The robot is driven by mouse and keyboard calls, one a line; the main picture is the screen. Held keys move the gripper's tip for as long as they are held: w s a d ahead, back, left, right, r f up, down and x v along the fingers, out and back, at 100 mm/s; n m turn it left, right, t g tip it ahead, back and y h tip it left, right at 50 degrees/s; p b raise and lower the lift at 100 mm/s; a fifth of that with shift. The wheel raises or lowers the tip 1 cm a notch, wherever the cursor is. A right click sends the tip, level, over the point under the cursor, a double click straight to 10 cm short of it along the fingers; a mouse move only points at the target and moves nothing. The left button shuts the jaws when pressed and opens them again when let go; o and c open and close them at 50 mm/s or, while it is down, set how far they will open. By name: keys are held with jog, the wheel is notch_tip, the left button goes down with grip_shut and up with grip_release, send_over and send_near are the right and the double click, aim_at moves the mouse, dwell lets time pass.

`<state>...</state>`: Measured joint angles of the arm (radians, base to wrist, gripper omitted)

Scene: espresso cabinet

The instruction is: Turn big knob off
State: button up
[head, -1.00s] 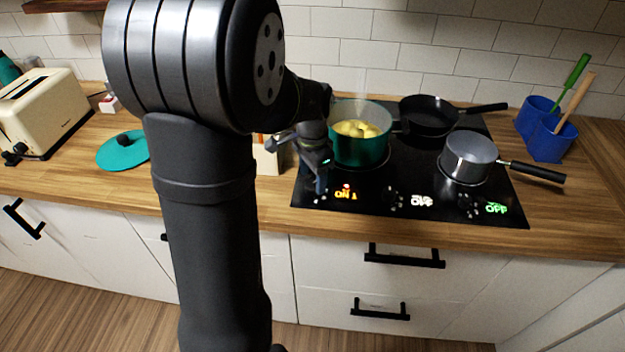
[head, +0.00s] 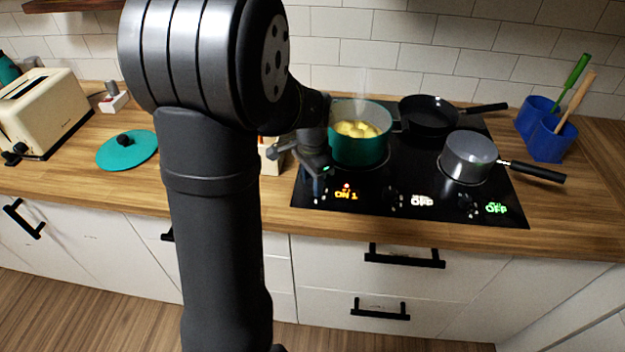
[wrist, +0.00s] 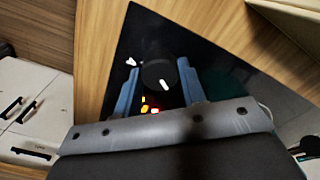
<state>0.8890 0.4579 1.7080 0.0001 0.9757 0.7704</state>
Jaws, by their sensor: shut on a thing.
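The stove knob (wrist: 158,68) is round and black with a white pointer mark. It sits between the two blue-grey fingers of my gripper (wrist: 160,88) in the wrist view, and the gripper is shut on it. In the head view my gripper (head: 319,190) is low at the front left of the black cooktop (head: 375,200), and it hides this knob. The orange display (head: 346,194) beside it reads "ON 1"; orange lights also show by the knob in the wrist view. Two more knobs to the right have displays (head: 422,201) and (head: 497,208) reading "OFF".
A teal pot (head: 358,151) with yellow contents stands close behind my gripper. A black pan (head: 430,117) and a grey saucepan (head: 468,157) are on the cooktop to the right. A teal lid (head: 127,155) and a cream toaster (head: 48,112) are at the left.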

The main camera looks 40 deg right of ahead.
aim_at(312, 183)
jog(key=n, duration=0.3)
jog(key=shift+n, duration=2.3)
jog(key=o, duration=1)
jog(key=shift+r, duration=0.1)
notch_tip(312, 183, up, 17)
jog(key=shift+r, duration=0.15)
